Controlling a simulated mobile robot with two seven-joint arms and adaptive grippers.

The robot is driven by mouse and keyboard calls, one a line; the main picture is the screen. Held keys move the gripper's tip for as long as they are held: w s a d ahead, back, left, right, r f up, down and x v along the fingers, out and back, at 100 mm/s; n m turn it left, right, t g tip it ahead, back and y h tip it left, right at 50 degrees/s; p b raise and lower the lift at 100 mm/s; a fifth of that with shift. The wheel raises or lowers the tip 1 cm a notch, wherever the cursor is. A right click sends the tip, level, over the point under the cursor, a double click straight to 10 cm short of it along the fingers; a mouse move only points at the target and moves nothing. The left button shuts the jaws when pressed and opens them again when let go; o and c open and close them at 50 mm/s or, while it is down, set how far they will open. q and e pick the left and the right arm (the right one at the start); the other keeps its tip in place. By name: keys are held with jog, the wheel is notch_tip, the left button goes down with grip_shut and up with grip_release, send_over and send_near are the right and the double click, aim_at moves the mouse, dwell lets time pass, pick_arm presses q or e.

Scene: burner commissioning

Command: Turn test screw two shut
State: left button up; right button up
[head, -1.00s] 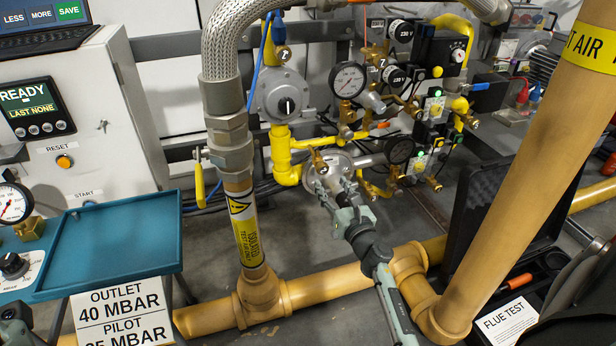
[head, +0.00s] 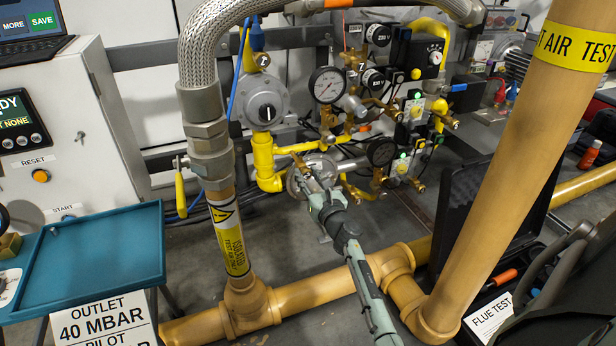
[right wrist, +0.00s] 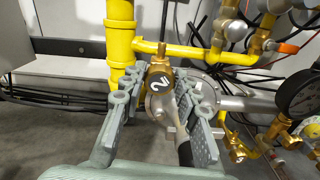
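My right gripper (right wrist: 163,88) is open, with one finger on each side of the screw and tag. I see no clear contact. In the head view my right gripper (head: 304,178) reaches in to the pipework below the grey regulator and covers most of this spot. I cannot read how far the screw is turned. My left gripper is not in view.
A pressure gauge (head: 327,84), the grey regulator (head: 264,104) and several brass valves crowd the space around my right gripper. A thick tan pipe (head: 520,150) rises at the right. A teal tray (head: 98,258) stands at the left.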

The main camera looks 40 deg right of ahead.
jog(key=c, duration=0.6)
jog(key=shift+o, duration=0.2)
